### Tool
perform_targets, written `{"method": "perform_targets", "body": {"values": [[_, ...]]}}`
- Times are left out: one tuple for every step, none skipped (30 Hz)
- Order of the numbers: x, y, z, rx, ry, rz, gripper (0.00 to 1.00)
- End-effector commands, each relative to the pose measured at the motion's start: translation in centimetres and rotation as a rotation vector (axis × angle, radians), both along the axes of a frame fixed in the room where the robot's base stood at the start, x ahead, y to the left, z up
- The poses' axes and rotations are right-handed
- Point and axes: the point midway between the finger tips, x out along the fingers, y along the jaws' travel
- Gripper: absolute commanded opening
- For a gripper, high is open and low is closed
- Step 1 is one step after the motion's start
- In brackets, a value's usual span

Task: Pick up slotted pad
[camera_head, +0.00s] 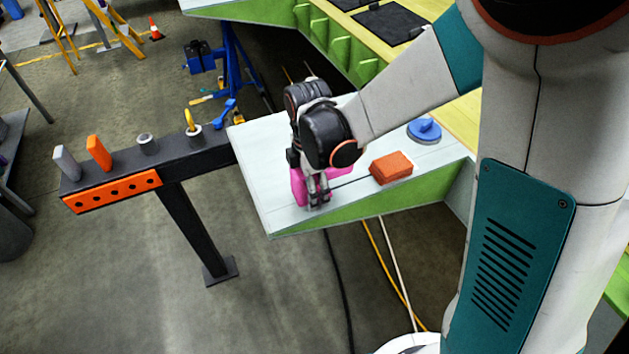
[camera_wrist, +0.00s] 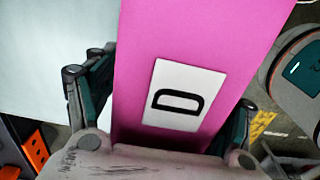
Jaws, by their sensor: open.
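A magenta block (camera_head: 299,187) lies on the pale wing surface, partly hidden behind my gripper; I take it to be the slotted pad, though no slot is clear. In the wrist view the magenta block (camera_wrist: 205,35) fills the middle and bears a white label with a black D. My gripper (camera_head: 319,198) is over the block near the front edge of the wing. In the wrist view the fingers of my gripper (camera_wrist: 164,108) stand open, one on each side of the block. Whether they touch it cannot be told.
An orange-red block (camera_head: 391,167) and a blue round tool (camera_head: 424,130) lie right of my gripper on the wing panel (camera_head: 262,160). A dark beam (camera_head: 205,155) at left carries upright pieces and an orange strip (camera_head: 112,191). The panel's left part is clear.

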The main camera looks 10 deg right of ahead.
Motion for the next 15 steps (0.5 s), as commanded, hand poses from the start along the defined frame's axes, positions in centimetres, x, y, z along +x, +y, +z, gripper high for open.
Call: {"method": "perform_targets", "body": {"values": [[0.0, -0.01, -0.06, 0.0, 0.0, 0.0, 0.75], [0.0, -0.01, -0.01, 0.0, 0.0, 0.0, 0.75], [0.0, -0.01, 0.05, 0.0, 0.0, 0.0, 0.75], [0.0, -0.01, 0.06, 0.0, 0.0, 0.0, 0.75], [0.0, -0.01, 0.07, 0.0, 0.0, 0.0, 0.75], [0.0, -0.01, 0.08, 0.0, 0.0, 0.0, 0.68], [0.0, -0.01, 0.08, 0.0, 0.0, 0.0, 0.61], [0.01, -0.01, 0.08, 0.0, 0.0, 0.0, 0.55], [0.0, -0.01, 0.08, 0.0, 0.0, 0.0, 0.46], [0.01, -0.01, 0.08, 0.0, 0.0, 0.0, 0.39], [0.01, -0.01, 0.08, 0.0, 0.0, 0.0, 0.32], [0.01, -0.01, 0.08, 0.0, 0.0, 0.0, 0.29], [0.01, -0.01, 0.08, 0.0, 0.0, 0.0, 0.28], [0.01, -0.01, 0.08, 0.0, 0.0, 0.0, 0.28], [0.01, -0.01, 0.08, 0.0, 0.0, 0.0, 0.28]]}}
